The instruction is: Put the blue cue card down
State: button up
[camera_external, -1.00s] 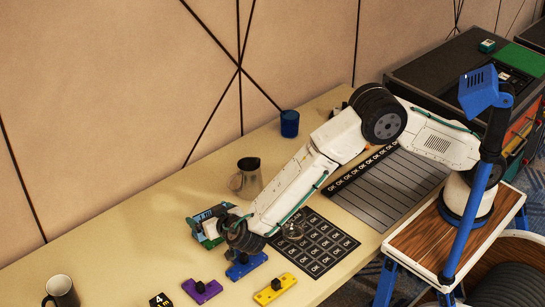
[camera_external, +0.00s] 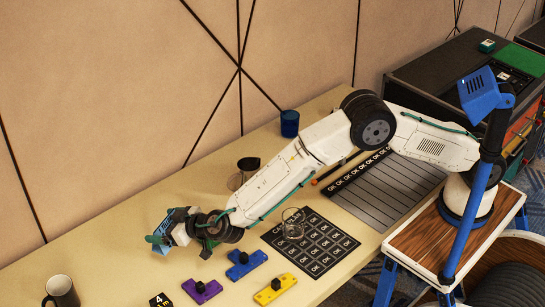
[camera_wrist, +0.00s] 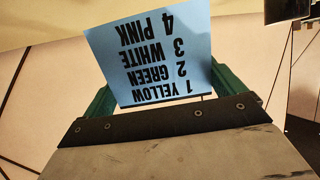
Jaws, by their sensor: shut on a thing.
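The blue cue card (camera_wrist: 150,55) is between the green fingers of my gripper in the wrist view. It reads upside down there, with black lines 1 yellow, 2 green, 3 white, 4 pink. My gripper (camera_external: 166,238) is shut on the card, over the left part of the table (camera_external: 115,235) in the external view. I cannot tell the exact height of the card above the table.
Blue (camera_external: 246,264), purple (camera_external: 202,291) and yellow (camera_external: 275,289) knobbed blocks lie right of my gripper, near the front. A mug (camera_external: 62,291) stands front left. A clear glass (camera_external: 292,223) stands on the black grid mat (camera_external: 325,250). A jug (camera_external: 248,164) is partly behind my arm.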

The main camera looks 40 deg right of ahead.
notch_tip(320, 180, down, 8)
jog(key=shift+f, duration=0.1)
dwell(0.4)
jog(key=o, duration=0.6)
jog(key=shift+f, duration=0.1)
